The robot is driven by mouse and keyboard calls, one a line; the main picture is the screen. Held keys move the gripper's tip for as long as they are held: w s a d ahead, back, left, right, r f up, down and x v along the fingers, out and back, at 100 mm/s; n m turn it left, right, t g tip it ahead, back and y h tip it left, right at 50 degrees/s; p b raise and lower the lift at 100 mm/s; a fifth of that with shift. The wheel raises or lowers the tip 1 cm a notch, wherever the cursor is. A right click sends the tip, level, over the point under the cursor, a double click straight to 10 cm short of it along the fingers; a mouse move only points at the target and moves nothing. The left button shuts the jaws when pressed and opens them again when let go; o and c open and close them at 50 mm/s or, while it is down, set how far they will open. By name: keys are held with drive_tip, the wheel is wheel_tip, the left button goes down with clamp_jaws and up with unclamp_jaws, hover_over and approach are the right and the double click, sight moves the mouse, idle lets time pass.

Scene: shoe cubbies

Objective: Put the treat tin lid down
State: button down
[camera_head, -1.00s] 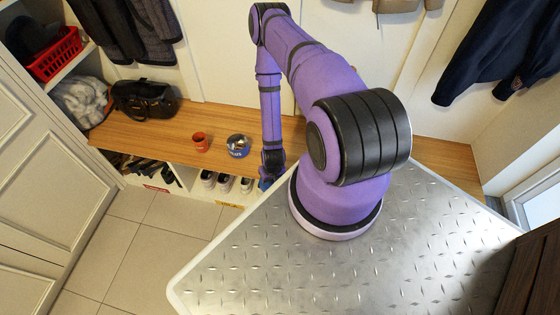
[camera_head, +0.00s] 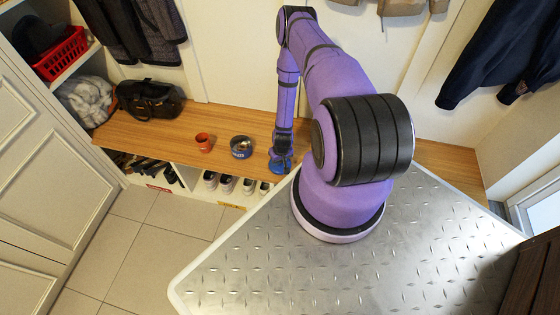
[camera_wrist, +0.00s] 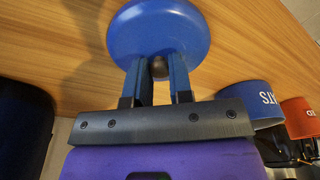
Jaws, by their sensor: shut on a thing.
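The treat tin lid is a round blue disc (camera_wrist: 158,32) with a small knob, seen in the wrist view against the wooden bench top. My gripper (camera_wrist: 160,72) is shut on the lid's knob, one finger on each side. In the head view the blue lid (camera_head: 279,168) shows at the end of my arm, over or on the bench near its front edge; I cannot tell whether it touches the wood. The open blue treat tin (camera_head: 241,147) stands on the bench to the left of my gripper, with light-coloured contents. It also shows in the wrist view (camera_wrist: 250,107).
A red-orange cup (camera_head: 203,142) stands on the wooden bench (camera_head: 120,127) left of the tin. A black bag (camera_head: 150,98) lies at the bench's left end. Shoes (camera_head: 227,183) sit in cubbies below.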

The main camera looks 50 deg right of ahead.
sight(281, 165)
drive_tip(key=shift+f, duration=0.35)
drive_tip(key=shift+f, duration=0.1)
drive_tip(key=c, duration=1)
unclamp_jaws()
drive_tip(key=r, duration=0.4)
drive_tip(key=s+r, duration=0.1)
drive_tip(key=r, duration=0.7)
drive_tip(key=shift+s+a+r, duration=0.1)
drive_tip(key=shift+s+a, duration=0.1)
drive_tip(key=shift+a, duration=0.1)
